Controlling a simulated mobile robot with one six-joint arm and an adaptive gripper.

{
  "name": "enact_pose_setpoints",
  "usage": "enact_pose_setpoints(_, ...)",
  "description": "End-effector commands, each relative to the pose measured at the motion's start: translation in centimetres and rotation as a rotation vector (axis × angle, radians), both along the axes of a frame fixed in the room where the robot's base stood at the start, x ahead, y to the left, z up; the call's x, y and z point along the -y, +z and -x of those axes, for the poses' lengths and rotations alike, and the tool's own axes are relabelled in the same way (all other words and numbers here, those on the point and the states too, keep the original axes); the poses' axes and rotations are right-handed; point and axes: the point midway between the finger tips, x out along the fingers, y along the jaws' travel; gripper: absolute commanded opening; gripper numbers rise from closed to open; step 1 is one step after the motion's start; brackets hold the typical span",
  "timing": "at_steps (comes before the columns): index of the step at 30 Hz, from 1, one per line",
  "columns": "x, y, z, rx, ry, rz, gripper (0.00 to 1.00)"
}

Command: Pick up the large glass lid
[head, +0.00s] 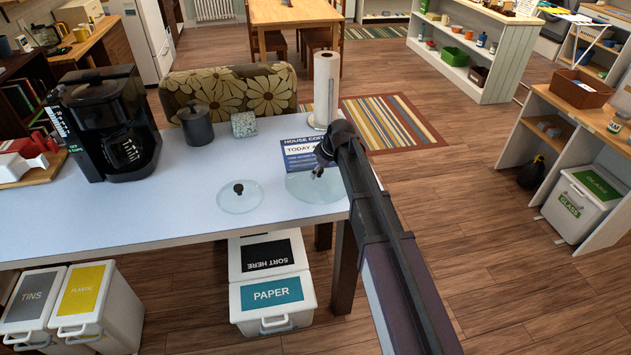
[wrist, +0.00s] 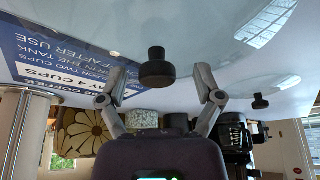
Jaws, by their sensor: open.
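The large glass lid (head: 304,190) lies on the pale table near its right front corner, a clear disc partly hidden by my arm. Its black knob (wrist: 156,66) shows in the wrist view. My gripper (head: 321,165) is over this lid; in the wrist view its open fingers (wrist: 158,85) stand on either side of the knob, with gaps on both sides. A smaller glass lid (head: 240,200) with a black knob lies to the left, apart from the large one; its knob shows small in the wrist view (wrist: 260,102).
A blue and white printed sign (head: 299,153) lies just behind the large lid. A paper towel roll (head: 326,88), a dark canister (head: 196,125), a speckled block (head: 244,124) and a black coffee maker (head: 108,125) stand on the table (head: 160,210). Its front middle is clear.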

Motion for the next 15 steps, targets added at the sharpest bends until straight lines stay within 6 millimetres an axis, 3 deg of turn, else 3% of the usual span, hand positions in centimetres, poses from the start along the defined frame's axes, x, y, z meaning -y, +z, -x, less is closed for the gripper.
enact_pose_setpoints(12,0.00,0.02,0.01,0.000,0.000,0.000,0.84)
enact_pose_setpoints(15,-0.01,0.02,0.01,0.000,0.000,0.000,0.55)
